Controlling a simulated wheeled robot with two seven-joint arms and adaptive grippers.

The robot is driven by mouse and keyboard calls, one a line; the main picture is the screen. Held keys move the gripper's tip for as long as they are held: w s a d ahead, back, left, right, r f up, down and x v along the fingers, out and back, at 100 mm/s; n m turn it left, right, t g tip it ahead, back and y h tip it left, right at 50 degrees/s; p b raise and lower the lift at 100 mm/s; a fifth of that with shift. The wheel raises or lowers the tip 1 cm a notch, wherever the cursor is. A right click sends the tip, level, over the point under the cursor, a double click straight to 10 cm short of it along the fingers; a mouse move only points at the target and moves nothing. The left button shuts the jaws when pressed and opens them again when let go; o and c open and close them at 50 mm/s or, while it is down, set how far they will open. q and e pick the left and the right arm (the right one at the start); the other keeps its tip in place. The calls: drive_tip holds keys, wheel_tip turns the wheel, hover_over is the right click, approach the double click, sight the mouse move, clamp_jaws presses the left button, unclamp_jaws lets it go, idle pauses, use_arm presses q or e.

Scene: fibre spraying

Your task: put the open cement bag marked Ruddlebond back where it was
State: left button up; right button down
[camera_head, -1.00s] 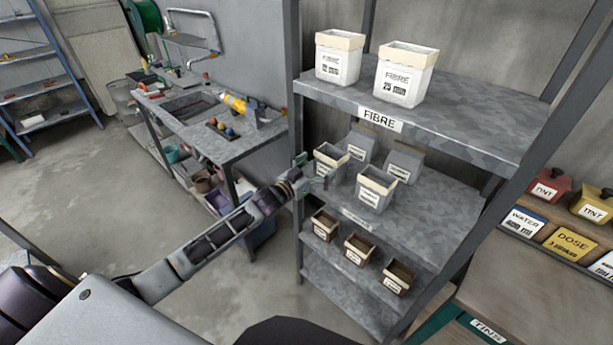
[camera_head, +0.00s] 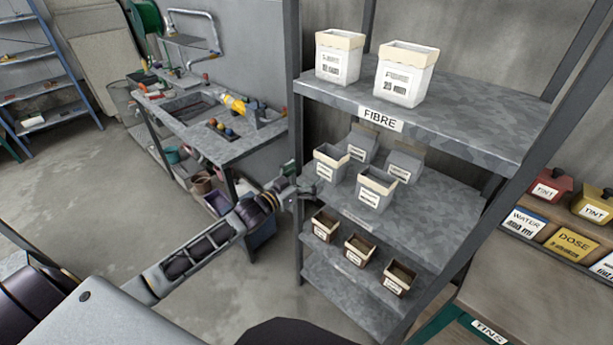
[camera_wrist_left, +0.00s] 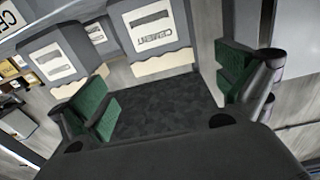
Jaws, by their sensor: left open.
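Two open grey cement bags with beige rims stand upright at the front of the middle shelf in the head view: a left one (camera_head: 329,165) and a right one (camera_head: 376,190). The name Ruddlebond is not readable on either. My left gripper (camera_head: 311,187) is open and empty at the shelf's left front edge, just in front of the left open bag and apart from it. My right gripper is not in view.
Two closed grey bags (camera_head: 362,144) stand behind the open ones. White fibre tubs (camera_head: 405,75) stand on the top shelf, small brown boxes (camera_head: 359,250) on the lower one. The shelf's left post (camera_head: 298,235) is close to my gripper. The middle shelf's right part (camera_head: 440,215) is bare.

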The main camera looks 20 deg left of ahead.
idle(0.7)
use_arm(q)
drive_tip(key=s+a+f+n+g+y, duration=0.15)
drive_tip(key=a+f, duration=0.25)
drive_tip(key=f, duration=0.7)
drive_tip(key=s+a+f+n+g+y, duration=0.1)
drive_tip(key=a+f+g+y, duration=0.15)
drive_tip(key=f, duration=0.95)
drive_tip(key=s+a+f+g+y, duration=0.1)
drive_tip(key=s+f+g, duration=0.1)
drive_tip(key=s+f, duration=0.6)
drive_tip(key=s+a+f+g+y, duration=0.15)
drive_tip(key=s+f, duration=0.25)
drive_tip(key=f, duration=0.9)
drive_tip(key=s+d+f+g, duration=0.2)
drive_tip(key=s+f+g, duration=0.2)
drive_tip(key=s+f, duration=1.3)
drive_tip(key=s+d+f+g, duration=0.1)
drive_tip(key=s+d, duration=0.1)
drive_tip(key=s, duration=0.6)
drive_tip(key=s+d+f+g, duration=0.2)
drive_tip(key=s, duration=0.5)
drive_tip(key=s+d+f+g, duration=0.1)
drive_tip(key=s+d+f, duration=0.1)
drive_tip(key=s, duration=0.6)
drive_tip(key=shift+s+f+m, duration=0.25)
drive_tip(key=shift+s+m, duration=0.05)
drive_tip(key=shift+m, duration=0.05)
drive_tip(key=shift+w+d+g, duration=0.15)
drive_tip(key=shift+g, duration=0.1)
